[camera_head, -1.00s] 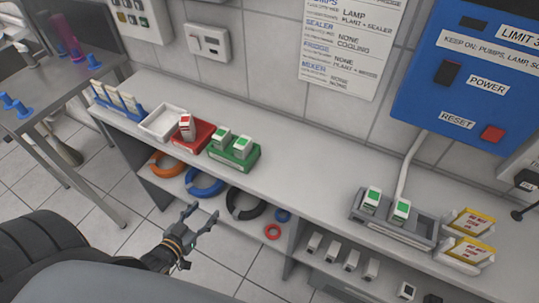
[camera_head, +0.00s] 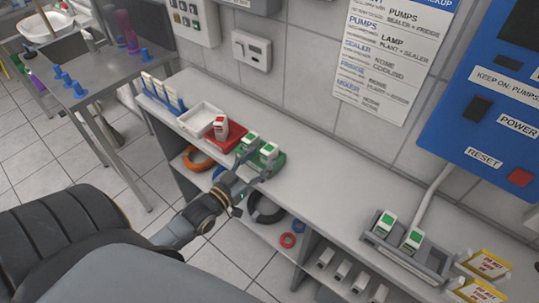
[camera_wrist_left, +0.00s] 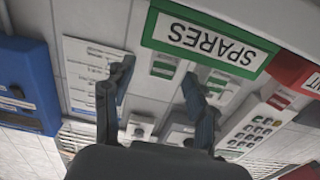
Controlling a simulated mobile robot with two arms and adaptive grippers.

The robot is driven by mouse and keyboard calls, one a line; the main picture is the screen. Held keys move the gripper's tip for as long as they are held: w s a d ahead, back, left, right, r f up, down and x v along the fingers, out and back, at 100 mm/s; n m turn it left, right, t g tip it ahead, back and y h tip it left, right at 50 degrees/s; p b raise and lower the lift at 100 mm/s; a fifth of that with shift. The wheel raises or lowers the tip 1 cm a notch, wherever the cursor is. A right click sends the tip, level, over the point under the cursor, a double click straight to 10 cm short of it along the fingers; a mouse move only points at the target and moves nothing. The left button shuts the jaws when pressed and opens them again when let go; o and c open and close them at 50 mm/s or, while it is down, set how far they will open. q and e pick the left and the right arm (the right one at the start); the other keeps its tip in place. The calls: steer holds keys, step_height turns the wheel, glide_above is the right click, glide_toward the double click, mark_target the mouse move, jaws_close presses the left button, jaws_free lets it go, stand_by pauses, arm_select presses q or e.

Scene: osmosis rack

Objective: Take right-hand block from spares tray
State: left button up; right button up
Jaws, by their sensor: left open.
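The green spares tray (camera_head: 280,160) stands on the bench top and holds two white blocks with green tops. The right-hand block (camera_head: 268,151) and the left-hand block (camera_head: 249,141) stand side by side. My left gripper (camera_head: 258,167) is open and empty at the tray's front, partly covering the tray. In the left wrist view, which is upside down, the tray's SPARES label (camera_wrist_left: 208,42) shows. There the right-hand block (camera_wrist_left: 163,66) appears between the open fingers (camera_wrist_left: 156,77), and the left-hand block (camera_wrist_left: 214,84) lies beyond the right finger. I cannot tell whether anything touches.
A red tray (camera_head: 234,135) with one block is left of the spares tray, with a white tray (camera_head: 200,119) beyond it. Right of the spares tray the bench (camera_head: 330,188) is clear up to a grey holder (camera_head: 430,262) with two blocks. Coloured rings lie on the shelf below.

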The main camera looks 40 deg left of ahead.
mark_target(264, 156)
arm_select(q)
steer(key=w+p, duration=0.1)
steer(key=w, duration=0.4)
steer(key=shift+c, duration=0.4)
jaws_close()
